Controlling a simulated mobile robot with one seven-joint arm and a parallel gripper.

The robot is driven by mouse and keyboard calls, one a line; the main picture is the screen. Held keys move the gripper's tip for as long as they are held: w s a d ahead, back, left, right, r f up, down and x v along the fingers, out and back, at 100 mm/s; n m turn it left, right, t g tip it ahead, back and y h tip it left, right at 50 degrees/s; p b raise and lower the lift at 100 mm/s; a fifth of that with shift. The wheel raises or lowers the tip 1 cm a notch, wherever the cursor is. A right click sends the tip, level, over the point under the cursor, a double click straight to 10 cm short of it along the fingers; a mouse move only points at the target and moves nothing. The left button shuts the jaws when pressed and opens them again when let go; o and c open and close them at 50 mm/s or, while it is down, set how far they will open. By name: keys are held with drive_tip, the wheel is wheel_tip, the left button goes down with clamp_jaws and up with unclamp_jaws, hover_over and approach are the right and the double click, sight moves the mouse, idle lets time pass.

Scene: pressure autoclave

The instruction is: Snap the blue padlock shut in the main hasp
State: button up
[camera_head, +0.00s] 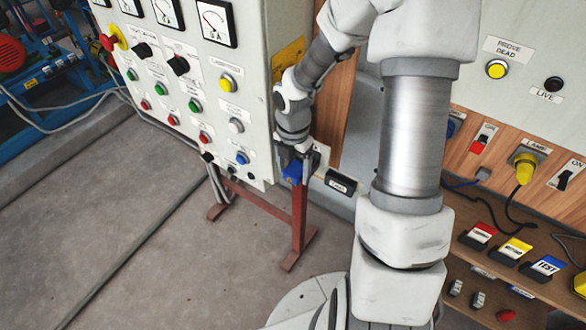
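My gripper (300,170) is small in the view, at the right side of the grey control cabinet and pointing down. A small blue block, seemingly the blue padlock (292,173), shows at its fingertips and appears held between them. The padlock's shackle is hidden or too small to make out, so I cannot tell whether it is open or shut. I cannot make out the main hasp; the gripper and arm cover that area beside the cabinet.
The grey cabinet (205,110) with buttons, knobs and meters stands left of my gripper on a red stand (299,215). A wooden panel with switches and a yellow plug (525,165) is at the right. Below it, a shelf holds coloured tags (512,248).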

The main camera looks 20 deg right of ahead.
drive_tip(key=shift+o, duration=1)
